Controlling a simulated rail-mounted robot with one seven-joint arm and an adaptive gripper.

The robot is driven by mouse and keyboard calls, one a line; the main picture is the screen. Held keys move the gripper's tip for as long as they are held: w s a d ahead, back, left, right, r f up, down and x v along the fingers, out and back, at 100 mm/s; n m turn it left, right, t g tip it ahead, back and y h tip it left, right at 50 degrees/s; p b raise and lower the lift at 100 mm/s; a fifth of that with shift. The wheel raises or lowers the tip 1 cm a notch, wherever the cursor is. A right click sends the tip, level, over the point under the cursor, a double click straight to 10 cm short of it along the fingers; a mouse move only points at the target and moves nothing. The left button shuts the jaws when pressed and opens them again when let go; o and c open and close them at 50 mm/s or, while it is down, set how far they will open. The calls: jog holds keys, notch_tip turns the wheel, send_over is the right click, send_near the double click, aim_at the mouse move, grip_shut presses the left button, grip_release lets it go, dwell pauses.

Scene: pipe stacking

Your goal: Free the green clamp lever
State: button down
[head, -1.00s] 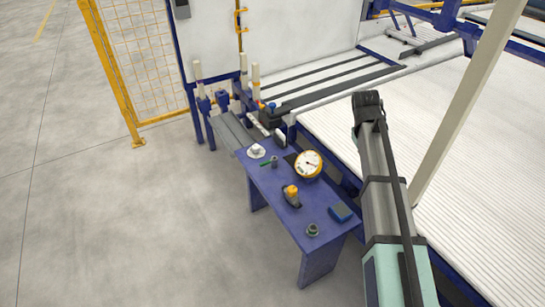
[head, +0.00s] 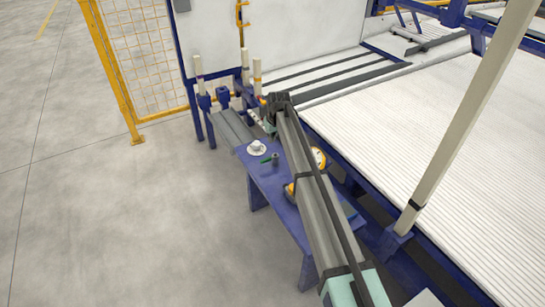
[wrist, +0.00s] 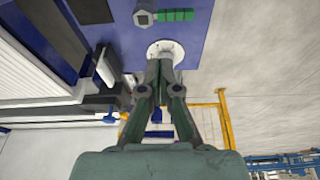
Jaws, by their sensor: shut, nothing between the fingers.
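The green clamp lever (head: 266,161) is a short green handle with a grey hub, on the blue table, in the head view. In the wrist view its ribbed green handle (wrist: 177,15) and grey hexagonal hub (wrist: 143,17) show at the top edge. My gripper (wrist: 160,66) is shut and empty in the wrist view. Its fingertips appear below the lever in the picture, over the white round piece (wrist: 165,46), apart from the lever. Whether they touch the white piece, I cannot tell.
The blue table (head: 262,186) also carries a white round piece (head: 257,147) near the lever. My arm partly hides a yellow-rimmed gauge (head: 319,159). Upright posts (head: 199,75) stand beyond the table. Open floor (head: 130,220) lies to the left.

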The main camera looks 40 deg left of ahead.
aim_at(270, 159)
jog(key=a, duration=0.1)
jog(key=a+f, duration=0.1)
jog(key=a, duration=0.1)
jog(key=s+a, duration=0.1)
jog(key=shift+a+f, duration=0.35)
jog(key=shift+f, duration=0.05)
jog(key=x, duration=0.9)
jog(key=shift+w+a+f, duration=0.1)
jog(key=shift+a+f, duration=0.15)
jog(key=shift+a, duration=0.05)
jog(key=d, duration=0.1)
jog(key=s+d, duration=0.1)
jog(key=d, duration=0.1)
jog(key=shift+s+f, duration=0.1)
jog(key=shift+s, duration=0.15)
jog(key=shift+s+d, duration=0.15)
jog(key=shift+d, duration=0.2)
jog(key=shift+d, duration=0.1)
